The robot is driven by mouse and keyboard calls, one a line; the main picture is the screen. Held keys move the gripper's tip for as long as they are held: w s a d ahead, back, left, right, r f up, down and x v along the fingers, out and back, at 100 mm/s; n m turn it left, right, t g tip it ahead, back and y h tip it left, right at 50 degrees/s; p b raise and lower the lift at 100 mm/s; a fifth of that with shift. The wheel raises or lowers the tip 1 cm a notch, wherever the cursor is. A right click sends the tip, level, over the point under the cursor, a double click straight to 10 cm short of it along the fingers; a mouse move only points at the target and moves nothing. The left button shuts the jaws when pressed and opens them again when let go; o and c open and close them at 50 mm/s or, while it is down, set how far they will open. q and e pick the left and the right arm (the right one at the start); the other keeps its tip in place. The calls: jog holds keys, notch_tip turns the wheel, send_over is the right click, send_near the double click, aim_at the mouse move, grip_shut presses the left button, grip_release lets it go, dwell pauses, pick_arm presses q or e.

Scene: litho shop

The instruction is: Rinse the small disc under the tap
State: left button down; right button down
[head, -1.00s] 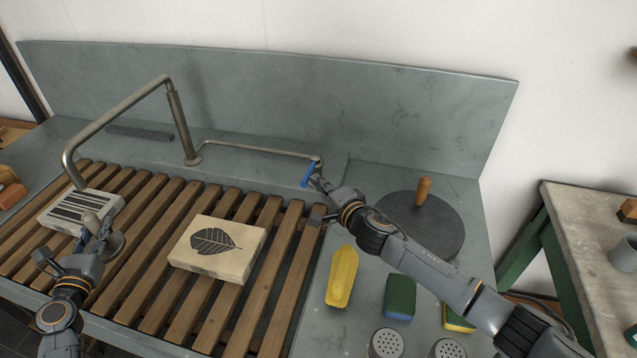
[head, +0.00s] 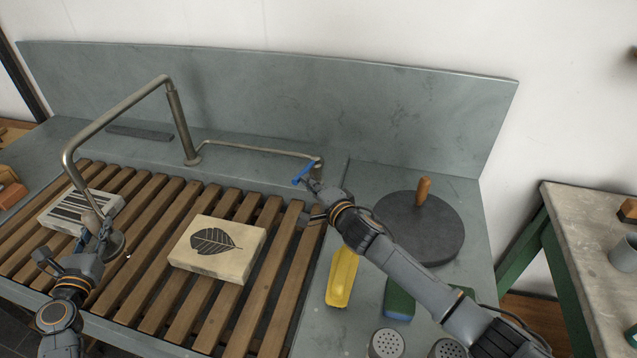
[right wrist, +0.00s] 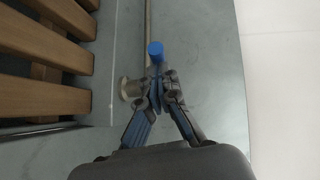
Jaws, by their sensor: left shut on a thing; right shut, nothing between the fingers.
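The small grey disc (head: 115,243) is in the left gripper (head: 88,243), which is shut on its knob and holds it above the slats under the tap spout (head: 72,170). A pale streak, apparently water, shows between spout and disc, with small bright specks by the disc's rim. The disc's underside is hidden. My right gripper (head: 314,188) is shut and empty against or just beside the blue tap lever (head: 302,175); contact is unclear. In the right wrist view, its closed fingertips (right wrist: 157,88) are just below the lever's blue end (right wrist: 155,48).
A leaf-printed block (head: 216,250) and a striped block (head: 70,207) lie on the wooden slats (head: 285,285). A big dark disc with a wooden handle (head: 422,240), a yellow bottle (head: 342,278), a green sponge (head: 399,300) and shaker tops (head: 386,343) are at the right.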

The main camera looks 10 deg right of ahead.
dwell(0.3)
notch_tip(320, 180, up, 10)
dwell(0.6)
jog(key=shift+w, duration=0.1)
dwell(1.0)
jog(key=shift+r, duration=0.1)
dwell(0.5)
